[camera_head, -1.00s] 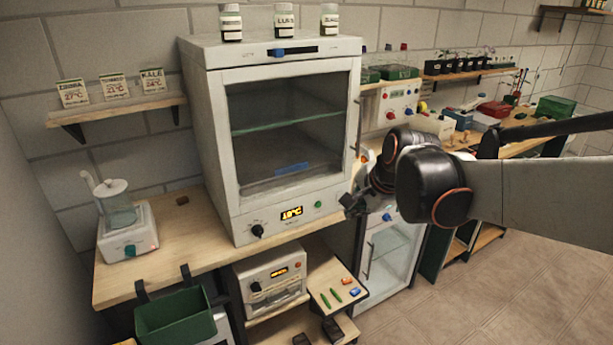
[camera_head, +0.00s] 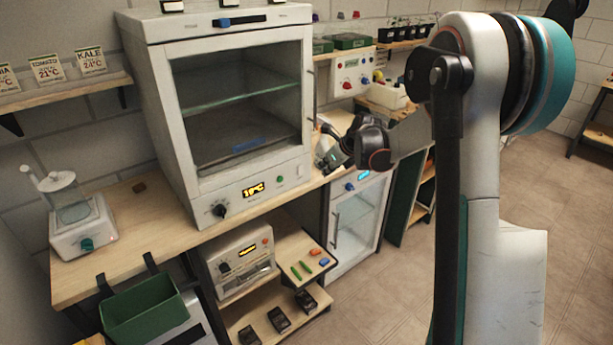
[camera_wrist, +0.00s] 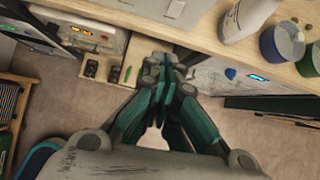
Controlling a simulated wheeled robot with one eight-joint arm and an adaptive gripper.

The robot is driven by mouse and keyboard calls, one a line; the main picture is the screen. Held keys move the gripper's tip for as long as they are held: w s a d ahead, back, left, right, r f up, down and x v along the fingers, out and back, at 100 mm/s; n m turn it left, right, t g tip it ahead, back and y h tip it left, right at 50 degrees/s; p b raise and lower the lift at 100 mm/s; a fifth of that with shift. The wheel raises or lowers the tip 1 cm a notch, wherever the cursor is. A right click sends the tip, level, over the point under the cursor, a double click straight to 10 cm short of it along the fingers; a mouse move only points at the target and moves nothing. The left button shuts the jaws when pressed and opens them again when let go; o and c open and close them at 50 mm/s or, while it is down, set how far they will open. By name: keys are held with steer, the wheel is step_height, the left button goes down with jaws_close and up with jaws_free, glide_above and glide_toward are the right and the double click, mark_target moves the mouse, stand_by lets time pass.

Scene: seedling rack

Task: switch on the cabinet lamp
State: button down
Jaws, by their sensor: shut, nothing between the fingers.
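The white cabinet (camera_head: 243,185) stands on the wooden bench, with its glass door closed. Its front strip carries a black knob (camera_head: 219,210), an orange display (camera_head: 254,189) reading about 18°C and a green button (camera_head: 280,180). A blue slider (camera_head: 221,22) sits on its top edge. The inside looks dim. My gripper (camera_head: 328,158) is right of the cabinet's lower right corner, apart from the green button. In the wrist view my gripper (camera_wrist: 165,75) points toward the bench edge, its fingers together and empty.
Below the bench are a smaller white unit (camera_head: 240,262), a shelf with small coloured items and a glass-door fridge (camera_head: 357,220). A green bin (camera_head: 145,310) hangs at the front left. In the wrist view a white bottle (camera_wrist: 245,18) and blue pot (camera_wrist: 283,42) stand on the bench.

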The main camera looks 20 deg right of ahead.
mark_target(301, 170)
steer(key=shift+w+d+f+m, duration=0.4)
steer(key=shift+f, duration=0.15)
steer(key=shift+f, duration=0.1)
steer(key=shift+w+a+r+b+x, duration=0.1)
steer(key=shift+w+r+b+x, duration=0.45)
steer(key=shift+x, duration=1.55)
steer(key=shift+w+a+r+b+x, duration=0.15)
steer(key=shift+b+x, duration=0.75)
steer(key=shift+x, duration=1.25)
steer(key=shift+w+a+r+b+x, duration=0.15)
steer(key=shift+w+b+x, duration=0.4)
steer(key=shift+x, duration=1.55)
steer(key=shift+s+r, duration=0.1)
steer(key=shift+s, duration=0.05)
